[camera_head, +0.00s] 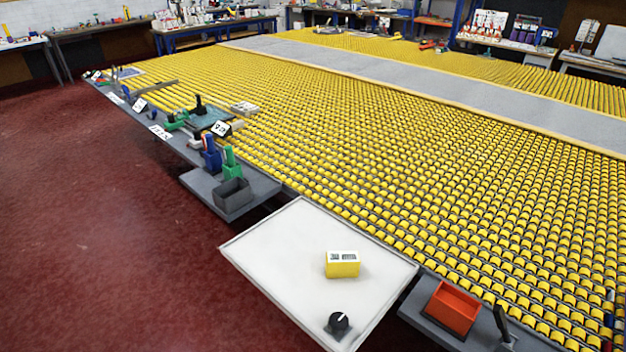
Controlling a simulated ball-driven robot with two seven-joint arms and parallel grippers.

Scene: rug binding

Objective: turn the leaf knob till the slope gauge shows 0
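A white leaf (290,255) juts out from the edge of the yellow roller bed, in the lower middle of the head view. The black leaf knob (339,321) with a pale pointer mark sits at its near corner. A yellow slope gauge (342,268) with a white top and a small grey display stands on the leaf behind the knob. The reading on the display is too small to make out. Neither of my grippers is in view.
An orange bin (452,307) and a dark upright tool stand on a grey shelf right of the leaf. A grey bin (231,193) and blue and green tools stand on a shelf to its left. Red floor (110,240) is clear at left.

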